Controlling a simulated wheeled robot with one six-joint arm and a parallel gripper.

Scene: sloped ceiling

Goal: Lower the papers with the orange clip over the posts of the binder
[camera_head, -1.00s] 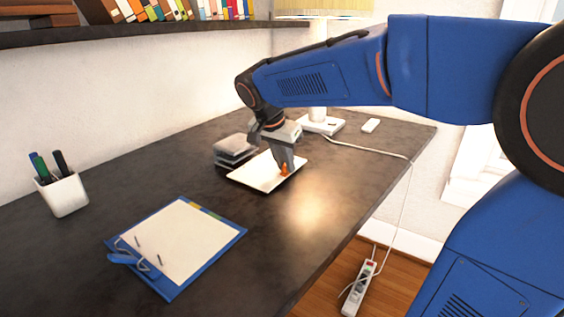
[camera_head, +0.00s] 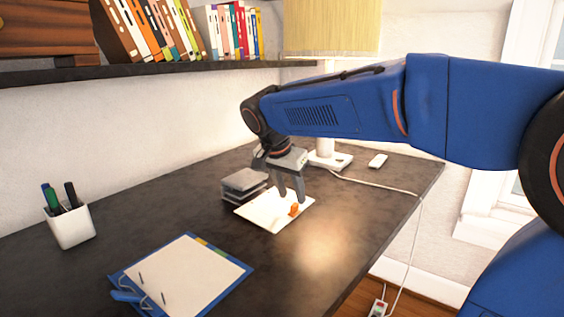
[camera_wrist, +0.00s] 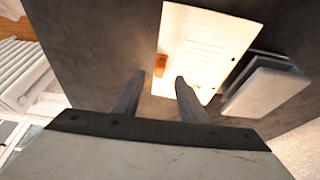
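The white papers (camera_head: 263,213) lie on the dark desk, with an orange clip (camera_head: 294,209) at their right edge. The papers (camera_wrist: 203,45) and the orange clip (camera_wrist: 161,65) also show in the wrist view. My gripper (camera_head: 291,198) is above the papers close to the clip. In the wrist view its two fingers (camera_wrist: 160,77) are apart, with the clip beyond the gap between them and nothing held. The blue binder (camera_head: 228,294) lies open at the front left, holding a white sheet. Two thin posts (camera_head: 142,278) stand up near its blue lever (camera_head: 126,296).
A grey stack (camera_head: 243,183) sits just behind the papers. The desk between papers and binder is clear.

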